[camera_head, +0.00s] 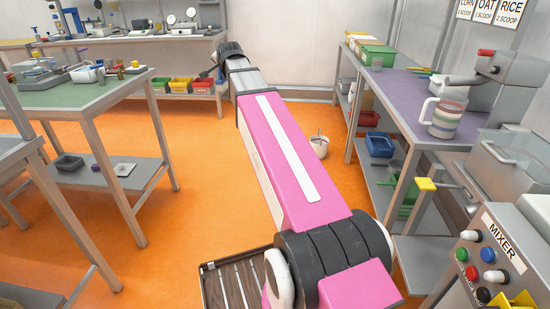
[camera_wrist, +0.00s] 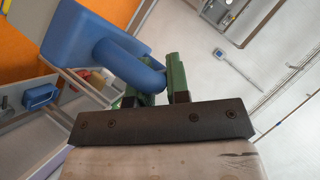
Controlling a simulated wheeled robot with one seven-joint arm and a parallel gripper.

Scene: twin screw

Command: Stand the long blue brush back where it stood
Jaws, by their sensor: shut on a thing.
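The object has a broad flat blue part at the upper left. It looks like part of the blue brush, but no bristles or full length show. In the head view my arm reaches away to the upper left. The dark wrist end shows there, but the fingers and held object cannot be made out. A place where the brush stood cannot be identified.
A white bucket (camera_head: 319,147) stands on the orange floor, right of my arm. A green-topped table (camera_head: 60,84) is at left, a purple-topped bench (camera_head: 410,104) at right. Colored bins (camera_head: 180,86) sit low at the back. A pale pole (camera_wrist: 240,70) shows against the wall.

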